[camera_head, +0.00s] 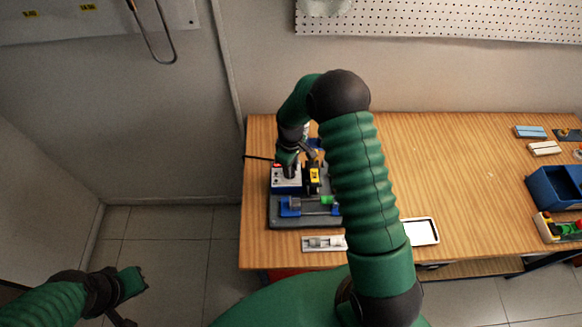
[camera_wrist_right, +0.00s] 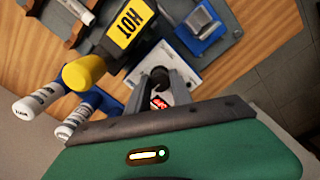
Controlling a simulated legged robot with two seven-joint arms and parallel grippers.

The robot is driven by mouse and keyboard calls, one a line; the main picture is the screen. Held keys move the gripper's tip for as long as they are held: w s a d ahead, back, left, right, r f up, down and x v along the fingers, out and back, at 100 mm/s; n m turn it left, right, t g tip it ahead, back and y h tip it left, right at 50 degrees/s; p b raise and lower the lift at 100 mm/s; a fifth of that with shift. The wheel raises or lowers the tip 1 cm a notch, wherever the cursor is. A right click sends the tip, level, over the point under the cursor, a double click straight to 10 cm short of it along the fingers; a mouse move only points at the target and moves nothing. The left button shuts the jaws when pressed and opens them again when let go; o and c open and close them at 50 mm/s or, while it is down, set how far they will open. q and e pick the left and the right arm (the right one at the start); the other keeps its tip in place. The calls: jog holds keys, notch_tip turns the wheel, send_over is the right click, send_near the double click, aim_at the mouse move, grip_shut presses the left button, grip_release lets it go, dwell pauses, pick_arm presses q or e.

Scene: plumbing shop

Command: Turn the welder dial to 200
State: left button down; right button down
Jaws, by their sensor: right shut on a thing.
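The welder (camera_head: 287,183) is a small pale box with a red display, on a dark base at the left end of the workbench. My right gripper (camera_head: 290,168) reaches down over it from above. In the right wrist view, my right gripper (camera_wrist_right: 166,88) is shut on the dark dial (camera_wrist_right: 159,76) on the welder's pale panel (camera_wrist_right: 186,76). A lit red display (camera_wrist_right: 158,103) shows between the fingers, partly covered; I cannot read its number. My left gripper (camera_head: 130,287) hangs at the lower left, away from the bench; its jaw state is unclear.
A black part with a yellow HOT label (camera_wrist_right: 128,25) stands close beside the gripper, near yellow and white-capped handles (camera_wrist_right: 84,72). A blue clamp (camera_head: 290,206) sits in front of the welder. A blue bin (camera_head: 553,190) stands far right. The workbench (camera_head: 460,165) is clear mid-right.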

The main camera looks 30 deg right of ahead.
jog(key=n, duration=0.2)
jog(key=shift+w+r+n, duration=0.2)
jog(key=shift+w+n, duration=0.1)
jog(key=n, duration=0.4)
jog(key=shift+d+r+n, duration=0.1)
jog(key=shift+n, duration=0.2)
jog(key=n, duration=0.4)
jog(key=shift+p, duration=0.3)
jog(key=shift+n+p, duration=0.45)
jog(key=shift+n, duration=1.65)
jog(key=c, duration=1.3)
grip_release()
jog(key=shift+o, duration=0.8)
jog(key=shift+s+f, duration=0.1)
jog(key=shift+f, duration=0.1)
